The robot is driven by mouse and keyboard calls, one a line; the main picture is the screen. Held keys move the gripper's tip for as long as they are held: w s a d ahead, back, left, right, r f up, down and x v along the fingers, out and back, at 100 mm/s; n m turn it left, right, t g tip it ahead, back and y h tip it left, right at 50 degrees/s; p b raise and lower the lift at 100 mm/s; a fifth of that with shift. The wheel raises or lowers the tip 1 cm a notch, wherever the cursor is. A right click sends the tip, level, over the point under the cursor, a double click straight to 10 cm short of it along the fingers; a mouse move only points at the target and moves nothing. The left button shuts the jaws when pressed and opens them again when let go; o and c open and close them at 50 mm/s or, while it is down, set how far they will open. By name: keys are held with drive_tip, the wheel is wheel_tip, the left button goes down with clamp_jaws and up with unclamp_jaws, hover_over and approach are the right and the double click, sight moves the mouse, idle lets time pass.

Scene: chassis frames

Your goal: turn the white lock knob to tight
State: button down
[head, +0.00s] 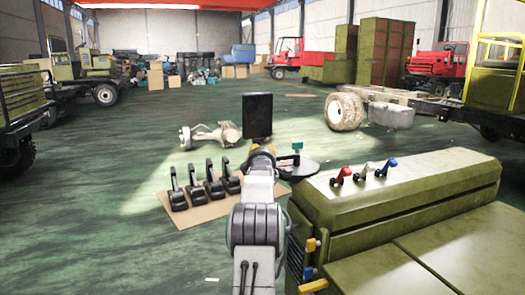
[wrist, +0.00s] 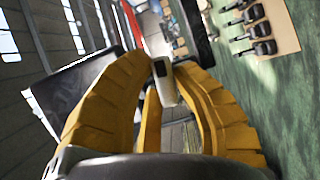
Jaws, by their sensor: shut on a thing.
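The white lock knob (head: 368,168) stands on top of the green housing, between a red knob (head: 341,176) and a blue knob (head: 387,166). My gripper (head: 263,150) is well left of the knobs in the head view, in front of a dark upright panel, and small there. In the wrist view its yellow fingers (wrist: 166,82) are closed around a pale, narrow piece (wrist: 163,90) with a dark spot near its end. I cannot tell what this piece is. Its lower part is hidden between the fingers.
Several black levers (head: 205,186) stand on a cardboard sheet left of my arm. The dark panel (head: 257,115) stands beyond my gripper. A green-topped post (head: 297,147) rises from a dark disc. The green housing (head: 410,190) fills the right.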

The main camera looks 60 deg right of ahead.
drive_tip(key=c, duration=1)
unclamp_jaws()
drive_tip(key=shift+a, duration=0.1)
drive_tip(key=shift+v, duration=5.85)
drive_tip(key=shift+o, duration=0.2)
drive_tip(key=shift+r, duration=0.1)
